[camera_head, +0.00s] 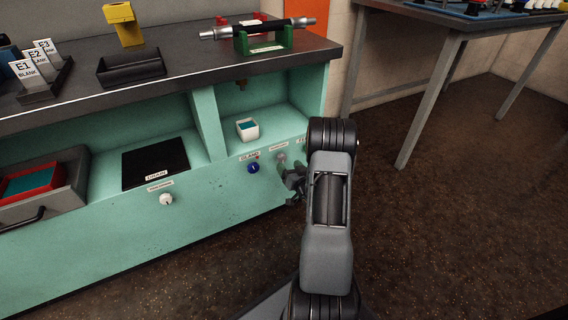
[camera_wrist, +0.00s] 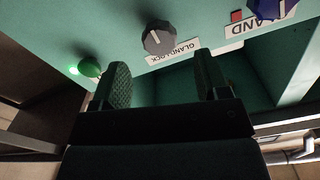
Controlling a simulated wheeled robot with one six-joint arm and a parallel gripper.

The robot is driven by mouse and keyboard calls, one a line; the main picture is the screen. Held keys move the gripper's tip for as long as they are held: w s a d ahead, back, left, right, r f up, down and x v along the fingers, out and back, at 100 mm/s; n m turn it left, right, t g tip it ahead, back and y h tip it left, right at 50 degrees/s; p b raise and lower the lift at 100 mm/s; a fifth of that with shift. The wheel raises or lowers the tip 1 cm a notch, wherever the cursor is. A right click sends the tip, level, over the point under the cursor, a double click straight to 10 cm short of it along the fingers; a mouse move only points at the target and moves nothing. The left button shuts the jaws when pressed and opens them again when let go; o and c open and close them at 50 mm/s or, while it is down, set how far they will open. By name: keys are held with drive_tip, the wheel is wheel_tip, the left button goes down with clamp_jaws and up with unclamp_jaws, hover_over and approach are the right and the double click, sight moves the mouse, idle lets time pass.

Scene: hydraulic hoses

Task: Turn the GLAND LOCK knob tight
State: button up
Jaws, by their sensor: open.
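The GLAND LOCK knob is a grey, faceted knob (camera_wrist: 158,38) with a white pointer line, mounted on the teal panel. Its label (camera_wrist: 173,52) reads upside down in the wrist view. In the head view a small grey knob (camera_head: 281,158), probably the same one, sits right of the blue knob, close to my arm. My gripper (camera_wrist: 163,76) is open and empty in the wrist view. The knob shows beyond the fingertips, between them, with no visible contact. In the head view my gripper (camera_head: 294,182) is partly hidden by my arm.
A blue knob (camera_head: 253,168) labelled GLAND is to the left; it also shows in the wrist view (camera_wrist: 278,8). A green button (camera_wrist: 89,67) with a lit spot lies on the other side. A white knob (camera_head: 166,200) is farther left. Open floor (camera_head: 460,220) lies right.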

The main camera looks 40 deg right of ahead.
sight(283, 159)
drive_tip(key=shift+w+d+b, duration=0.15)
drive_tip(key=shift+w+b, duration=0.1)
drive_tip(key=shift+w, duration=0.85)
drive_tip(key=shift+w+d+b, duration=0.15)
drive_tip(key=shift+w+b, duration=0.1)
drive_tip(key=shift+w, duration=0.85)
drive_tip(key=c, duration=0.9)
